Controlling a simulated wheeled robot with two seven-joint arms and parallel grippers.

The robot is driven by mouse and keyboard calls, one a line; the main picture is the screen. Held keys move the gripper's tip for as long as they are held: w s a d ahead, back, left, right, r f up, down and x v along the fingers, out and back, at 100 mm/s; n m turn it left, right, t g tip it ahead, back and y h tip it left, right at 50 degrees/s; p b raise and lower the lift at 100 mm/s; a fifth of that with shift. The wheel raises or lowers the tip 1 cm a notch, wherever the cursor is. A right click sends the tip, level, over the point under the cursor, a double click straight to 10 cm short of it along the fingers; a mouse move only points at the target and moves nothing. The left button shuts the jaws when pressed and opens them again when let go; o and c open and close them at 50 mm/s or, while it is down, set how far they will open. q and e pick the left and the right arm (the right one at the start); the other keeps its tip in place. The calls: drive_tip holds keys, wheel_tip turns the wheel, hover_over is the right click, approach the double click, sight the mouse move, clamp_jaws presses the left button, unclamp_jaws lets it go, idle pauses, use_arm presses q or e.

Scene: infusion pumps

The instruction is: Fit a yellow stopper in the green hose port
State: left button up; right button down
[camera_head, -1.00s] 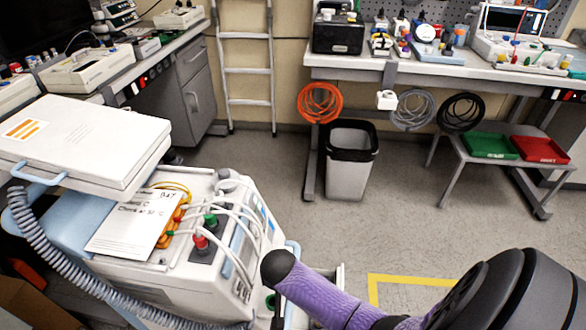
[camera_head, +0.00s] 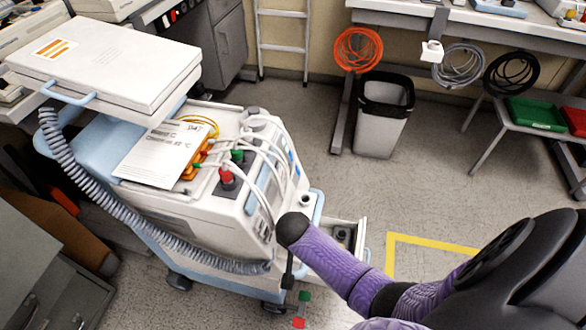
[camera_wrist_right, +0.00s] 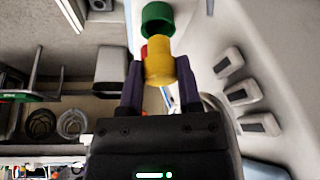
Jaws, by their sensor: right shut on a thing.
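The yellow stopper (camera_wrist_right: 159,65) is held between the two fingers of my right gripper (camera_wrist_right: 158,82) in the right wrist view. The green hose port (camera_wrist_right: 157,16) is a hollow green ring just beyond the stopper's far end; I cannot tell whether they touch. A red part (camera_wrist_right: 144,51) shows partly behind the stopper. In the head view, a green piece (camera_head: 305,296) and a red piece (camera_head: 299,322) show low beside the cart. My right arm comes in from the right, and the stopper cannot be made out there. My left gripper is not in view.
The white pump cart (camera_head: 190,221) has a ribbed grey hose (camera_head: 100,199) along its side and an open drawer (camera_head: 343,236). Red (camera_head: 227,180) and green (camera_head: 237,156) connectors sit on top. A grey bin (camera_head: 380,130) stands at the back. Floor between is clear.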

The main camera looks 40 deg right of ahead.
drive_tip(key=shift+f+b, duration=1.05)
drive_tip(key=shift+f, duration=0.5)
drive_tip(key=shift+s+f, duration=0.25)
